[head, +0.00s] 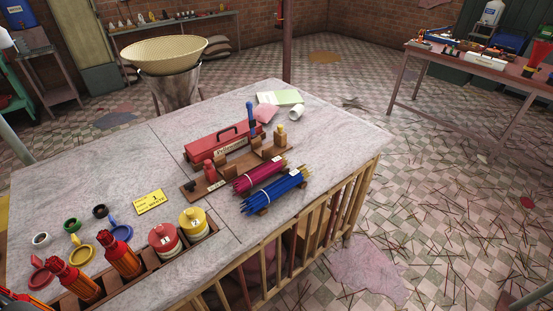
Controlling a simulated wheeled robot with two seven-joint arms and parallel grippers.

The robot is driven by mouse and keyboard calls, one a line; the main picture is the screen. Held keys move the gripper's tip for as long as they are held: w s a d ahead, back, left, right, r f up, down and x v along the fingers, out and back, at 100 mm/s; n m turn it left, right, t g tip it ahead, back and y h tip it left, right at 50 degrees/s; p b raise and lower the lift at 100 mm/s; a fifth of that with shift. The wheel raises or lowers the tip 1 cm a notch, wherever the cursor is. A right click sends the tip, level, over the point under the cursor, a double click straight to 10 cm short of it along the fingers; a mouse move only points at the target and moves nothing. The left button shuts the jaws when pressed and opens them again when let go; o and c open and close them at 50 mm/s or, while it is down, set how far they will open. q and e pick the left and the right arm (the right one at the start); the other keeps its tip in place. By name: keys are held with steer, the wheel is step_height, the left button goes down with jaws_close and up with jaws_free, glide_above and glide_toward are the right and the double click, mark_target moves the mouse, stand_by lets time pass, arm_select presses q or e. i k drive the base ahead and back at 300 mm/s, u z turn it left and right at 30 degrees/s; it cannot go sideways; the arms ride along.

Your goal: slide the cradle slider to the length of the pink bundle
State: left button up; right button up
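The cradle is a long brown wooden stand (218,183) on the grey table, running from lower left to upper right with upright blocks along it. Which upright part is the slider cannot be told for sure; a red-topped piece (209,172) stands near its left end and a pale yellow-topped peg (280,137) near its right end. The pink bundle (262,176) of sticks, with pale ties, lies just in front of the cradle, roughly parallel to it. A blue bundle (274,191) lies in front of the pink one.
A red toolbox (220,143) stands behind the cradle, with a blue-handled tool (251,119) nearby. A yellow card (150,201), red and yellow lidded jars (165,242), red-orange cylinders (122,258) and small cups fill the left front. The table's right end is clear.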

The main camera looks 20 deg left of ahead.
mark_target(210, 172)
steer(key=z, duration=1.7)
steer(key=i, duration=1.75)
steer(key=u, duration=2.9)
